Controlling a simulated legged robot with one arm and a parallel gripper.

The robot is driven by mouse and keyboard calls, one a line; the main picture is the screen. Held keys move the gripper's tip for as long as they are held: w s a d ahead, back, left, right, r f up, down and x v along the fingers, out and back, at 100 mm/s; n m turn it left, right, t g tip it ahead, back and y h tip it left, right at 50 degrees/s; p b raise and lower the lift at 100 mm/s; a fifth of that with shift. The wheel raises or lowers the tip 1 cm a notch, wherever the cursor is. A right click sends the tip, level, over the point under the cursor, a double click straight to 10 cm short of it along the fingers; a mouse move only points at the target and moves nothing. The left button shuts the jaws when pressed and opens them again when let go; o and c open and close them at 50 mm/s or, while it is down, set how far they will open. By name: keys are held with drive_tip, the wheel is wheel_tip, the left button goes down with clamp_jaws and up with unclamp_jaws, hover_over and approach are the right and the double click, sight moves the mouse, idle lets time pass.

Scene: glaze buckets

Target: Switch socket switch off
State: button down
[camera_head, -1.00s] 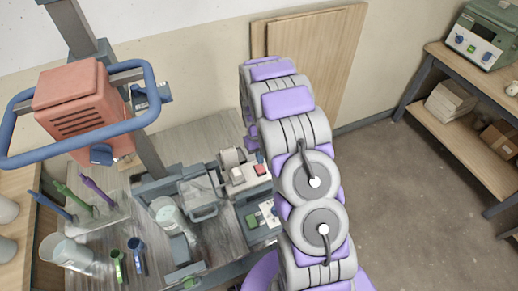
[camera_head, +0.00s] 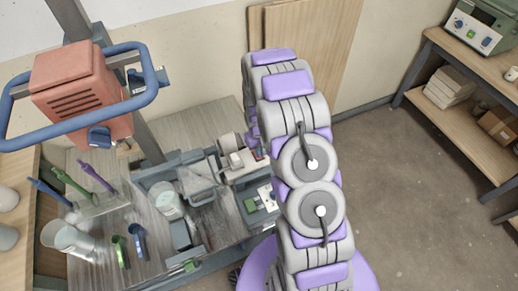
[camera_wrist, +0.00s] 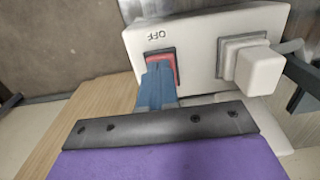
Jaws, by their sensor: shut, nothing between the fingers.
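A white socket box (camera_wrist: 200,45) fills the upper part of the wrist view. It bears a red rocker switch (camera_wrist: 162,56) in a dark frame with the word OFF printed beside it. A white plug (camera_wrist: 258,68) sits in the socket to the right of the switch. My gripper (camera_wrist: 158,68) has its blue fingers together, with tips at the red switch and covering its lower part. I cannot tell whether they press it or which way the rocker is tilted. In the head view the socket box (camera_head: 240,168) shows small on the bench, and my arm hides most of the gripper.
The bench (camera_head: 205,120) holds a clear bucket (camera_head: 167,200), a grey tray-like fixture and several coloured-handled tools at left. A red machine with a blue handle (camera_head: 80,90) stands above it. A shelf (camera_head: 470,110) is at right, with open floor between.

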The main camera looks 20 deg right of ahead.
drive_tip(key=shift+s+a+f+t+p, duration=0.1)
drive_tip(key=shift+s+f+t+p, duration=0.35)
drive_tip(key=shift+s+t, duration=0.35)
drive_tip(key=shift+s+f, duration=0.15)
drive_tip(key=shift+f, duration=0.15)
drive_tip(key=shift+w+r, duration=0.15)
drive_tip(key=shift+w, duration=0.6)
drive_tip(key=shift+r, duration=0.1)
drive_tip(key=shift+w+r+p, duration=0.3)
drive_tip(key=shift+r+p, duration=0.1)
drive_tip(key=shift+r, duration=0.2)
wheel_tip(320, 180, up, 13)
drive_tip(key=s+p, duration=0.1)
drive_tip(key=p, duration=0.2)
drive_tip(key=shift+s+r, duration=0.2)
drive_tip(key=shift+s, duration=0.2)
